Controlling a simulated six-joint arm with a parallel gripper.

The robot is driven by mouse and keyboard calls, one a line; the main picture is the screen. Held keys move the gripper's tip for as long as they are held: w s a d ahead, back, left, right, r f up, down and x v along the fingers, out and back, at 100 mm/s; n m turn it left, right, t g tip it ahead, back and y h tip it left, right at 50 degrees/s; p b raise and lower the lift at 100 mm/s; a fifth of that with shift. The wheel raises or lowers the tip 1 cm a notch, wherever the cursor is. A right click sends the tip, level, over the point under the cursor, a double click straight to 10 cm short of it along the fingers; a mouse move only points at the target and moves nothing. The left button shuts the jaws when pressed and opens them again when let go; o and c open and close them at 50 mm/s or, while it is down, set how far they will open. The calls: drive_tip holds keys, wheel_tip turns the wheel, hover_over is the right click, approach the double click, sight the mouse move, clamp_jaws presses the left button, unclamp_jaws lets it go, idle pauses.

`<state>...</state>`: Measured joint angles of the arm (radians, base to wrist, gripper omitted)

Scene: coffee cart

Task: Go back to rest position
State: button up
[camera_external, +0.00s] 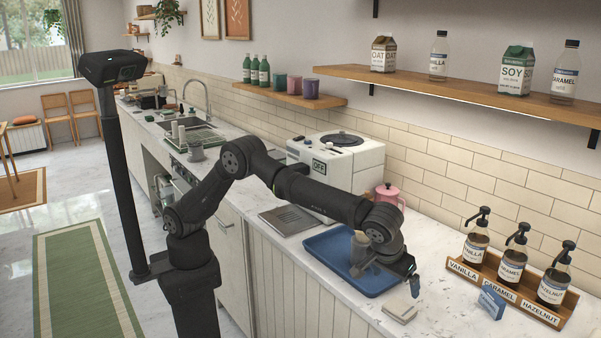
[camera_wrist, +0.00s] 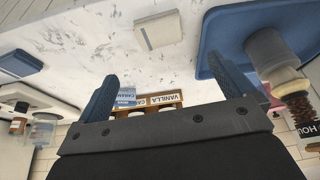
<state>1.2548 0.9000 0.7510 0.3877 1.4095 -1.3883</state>
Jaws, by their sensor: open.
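My gripper (camera_external: 385,280) is low over the right end of the blue tray (camera_external: 318,250) on the counter, with the arm reaching out and bent. In the wrist view my gripper (camera_wrist: 168,80) has its two dark fingers wide apart with nothing held between them. A grey cup (camera_external: 361,243) stands on the tray right beside the gripper and is partly hidden by it. The cup also shows in the wrist view (camera_wrist: 268,48), just outside the right finger. Whether finger and cup touch is not clear.
A pale square block (camera_external: 400,309) lies on the counter near the gripper. A wooden rack with vanilla (camera_external: 475,245), caramel (camera_external: 513,262) and hazelnut (camera_external: 553,283) pump bottles stands to the right. A white coffee machine (camera_external: 345,160) and pink pitcher (camera_external: 388,194) stand behind the arm.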

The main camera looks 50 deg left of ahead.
sight(402, 306)
drive_tip(key=x, duration=1.2)
drive_tip(key=shift+f, duration=0.1)
drive_tip(key=shift+r, duration=1.9)
